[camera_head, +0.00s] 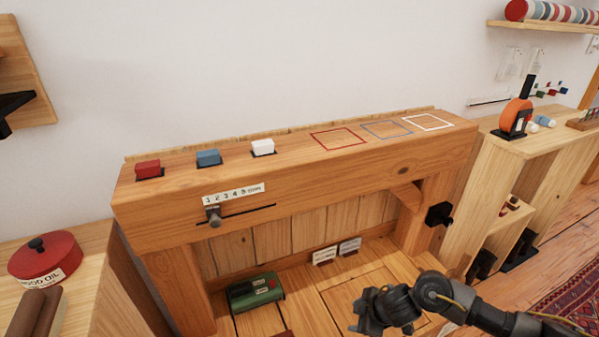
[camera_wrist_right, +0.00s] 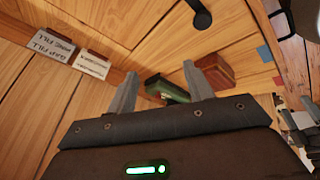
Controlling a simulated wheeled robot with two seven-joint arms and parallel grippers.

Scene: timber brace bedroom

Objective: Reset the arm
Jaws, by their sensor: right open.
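My right gripper (camera_head: 365,313) hangs low in front of the wooden bench, over its lower wooden floor, with its arm coming in from the right. In the right wrist view its two fingers (camera_wrist_right: 158,78) stand apart with nothing held between them. A green box (camera_head: 256,291) with small labels lies on the floor left of the gripper. In the wrist view the green box (camera_wrist_right: 167,90) shows beyond the fingers, beside a red-brown box (camera_wrist_right: 215,72). My left gripper is in neither view.
The bench top (camera_head: 290,150) carries red (camera_head: 148,168), blue (camera_head: 208,157) and white (camera_head: 263,147) blocks, and several outlined squares. A slider (camera_head: 213,214) is on its front; a black knob (camera_head: 439,214) is at its right leg. A red tin (camera_head: 45,259) stands left.

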